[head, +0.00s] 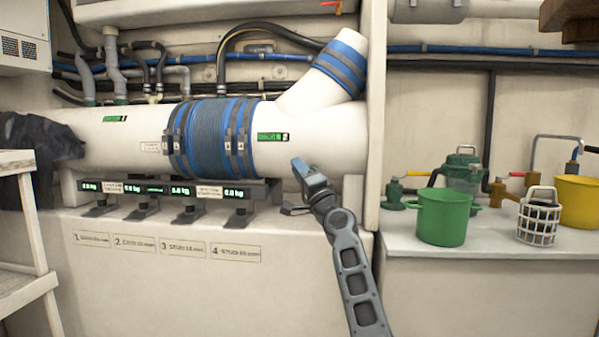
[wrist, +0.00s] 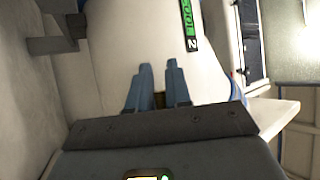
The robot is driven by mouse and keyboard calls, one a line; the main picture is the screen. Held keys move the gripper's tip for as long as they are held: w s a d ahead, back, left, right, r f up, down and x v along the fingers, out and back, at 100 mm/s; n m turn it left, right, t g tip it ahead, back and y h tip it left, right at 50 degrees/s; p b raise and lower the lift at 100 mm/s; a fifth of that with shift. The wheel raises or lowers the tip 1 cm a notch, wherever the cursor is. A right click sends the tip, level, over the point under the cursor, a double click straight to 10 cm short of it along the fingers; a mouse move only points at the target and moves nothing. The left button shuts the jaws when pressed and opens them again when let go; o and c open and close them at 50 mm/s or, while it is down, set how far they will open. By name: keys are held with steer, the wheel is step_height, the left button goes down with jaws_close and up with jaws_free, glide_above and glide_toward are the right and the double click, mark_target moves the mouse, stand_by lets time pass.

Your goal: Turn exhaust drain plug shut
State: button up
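A wide white exhaust pipe (head: 330,125) runs across the head view, with a blue ribbed sleeve (head: 208,137) clamped round it. A green label ending in 2 (head: 272,137) sits on its right part; it also shows in the wrist view (wrist: 190,25). My gripper (head: 300,170) is at the pipe's lower right edge. In the wrist view its two blue-grey fingers (wrist: 159,68) point at the pipe, with a narrow gap between them. A small brownish bit (wrist: 159,99) shows low between the fingers; I cannot tell whether it is the drain plug or whether it is held.
Several small displays on dark brackets (head: 180,190) line the ledge under the pipe. A white upright panel (head: 376,120) stands close right of my gripper. The right counter (head: 480,243) holds a green pot (head: 443,217), a wire basket (head: 538,218) and a yellow bucket (head: 578,203).

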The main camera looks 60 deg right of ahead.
steer(key=o, duration=0.3)
steer(key=v, duration=0.7)
steer(key=shift+s+a+f, duration=0.2)
steer(key=shift+s, duration=0.1)
stand_by(0.4)
